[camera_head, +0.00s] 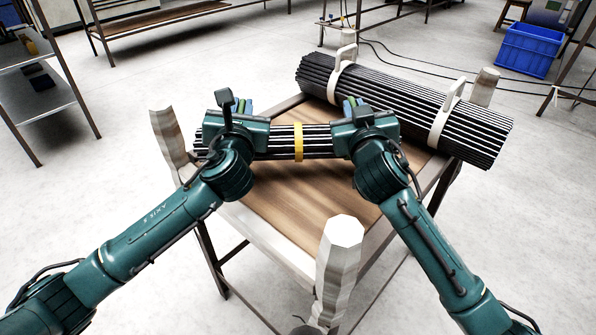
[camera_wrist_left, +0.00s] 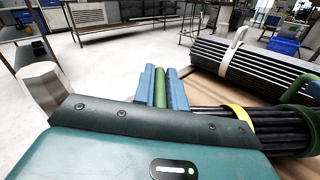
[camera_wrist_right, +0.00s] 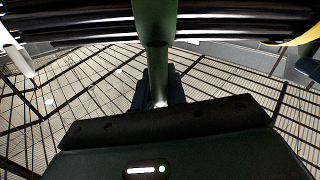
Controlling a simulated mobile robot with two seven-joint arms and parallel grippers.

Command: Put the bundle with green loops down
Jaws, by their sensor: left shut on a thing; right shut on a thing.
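The bundle of dark rods with green loops (camera_head: 279,143) has a yellow band around its middle. It lies roughly level across the wooden-topped table (camera_head: 318,199); I cannot tell whether it touches the top. My left gripper (camera_head: 236,105) is shut at its left end, its loop mostly hidden by the gripper. My right gripper (camera_head: 352,106) is shut on the loop at its right part. A green loop (camera_wrist_left: 301,92) shows at the right edge of the left wrist view. In the right wrist view a green loop (camera_wrist_right: 155,25) runs down from the rods into my gripper.
A larger bundle with white loops (camera_head: 400,101) lies at the table's far right side and overhangs it. Pale posts (camera_head: 340,262) stand at the table's corners. The wooden top in front of the held bundle is clear. A blue crate (camera_head: 528,50) stands on the floor behind.

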